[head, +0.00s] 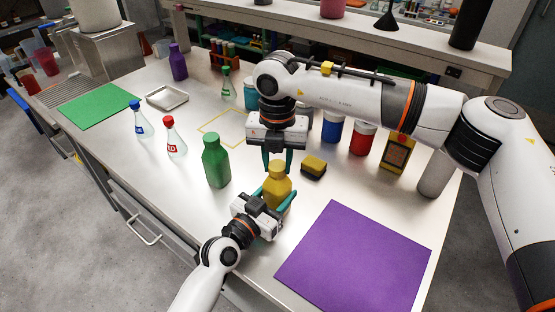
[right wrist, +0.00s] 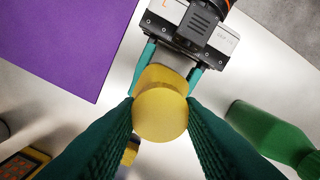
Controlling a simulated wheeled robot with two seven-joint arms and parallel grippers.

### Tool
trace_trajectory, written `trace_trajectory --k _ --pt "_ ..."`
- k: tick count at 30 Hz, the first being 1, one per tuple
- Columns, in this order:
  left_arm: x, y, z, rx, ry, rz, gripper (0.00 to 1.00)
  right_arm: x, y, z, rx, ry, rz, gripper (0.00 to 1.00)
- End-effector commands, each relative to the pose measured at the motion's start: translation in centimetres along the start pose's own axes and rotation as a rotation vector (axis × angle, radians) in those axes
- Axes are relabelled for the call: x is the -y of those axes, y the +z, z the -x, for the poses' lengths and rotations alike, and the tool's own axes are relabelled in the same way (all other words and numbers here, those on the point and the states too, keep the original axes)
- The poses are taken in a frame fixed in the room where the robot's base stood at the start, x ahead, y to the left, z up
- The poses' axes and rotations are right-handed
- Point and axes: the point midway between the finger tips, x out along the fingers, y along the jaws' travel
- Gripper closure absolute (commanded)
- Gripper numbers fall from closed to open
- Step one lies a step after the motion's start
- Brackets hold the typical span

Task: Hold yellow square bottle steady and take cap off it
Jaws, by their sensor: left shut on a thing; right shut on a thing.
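The yellow square bottle (head: 277,192) stands upright near the table's front edge. My left gripper (head: 276,197) comes from the front and is shut on the bottle's body, one teal finger on each side. My right gripper (head: 278,166) points down from above and is shut on the round yellow cap (right wrist: 160,115). In the right wrist view the cap sits between my right fingertips (right wrist: 160,108), over the bottle's shoulder (right wrist: 165,76). The cap hides the neck there, so I cannot tell whether it is loose. My left gripper also shows behind the bottle (right wrist: 168,68).
A green bottle (head: 216,163) stands just left of the yellow one, and a yellow-black sponge (head: 313,167) lies right. A purple mat (head: 355,258) lies clear at front right. Blue (head: 332,128) and red (head: 362,139) containers stand behind. Two flasks stand at left.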

Motion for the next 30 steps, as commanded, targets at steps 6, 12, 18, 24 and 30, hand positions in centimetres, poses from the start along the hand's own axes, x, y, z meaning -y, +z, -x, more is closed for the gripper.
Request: trace_trajectory --k 6,12,18,24,30 --pt "0.07 -0.08 0.01 -0.002 -0.002 0.0 1.0 0.04 -0.02 0.06 -0.001 0.0 0.493 0.94" --pt "0.08 -0.08 0.01 -0.002 -0.002 0.0 1.0 0.05 0.0 0.09 -0.002 0.001 0.948 0.94" --pt "0.08 -0.09 0.01 -0.002 -0.002 0.0 1.0 0.06 0.03 0.13 -0.002 0.001 1.401 0.94" --pt "0.08 -0.09 0.01 -0.002 -0.002 0.0 1.0 0.06 0.06 0.17 -0.002 0.001 1.857 0.94" --pt "0.08 -0.1 0.01 -0.002 -0.002 0.0 1.0 0.04 0.08 0.19 -0.002 0.001 2.31 0.94"
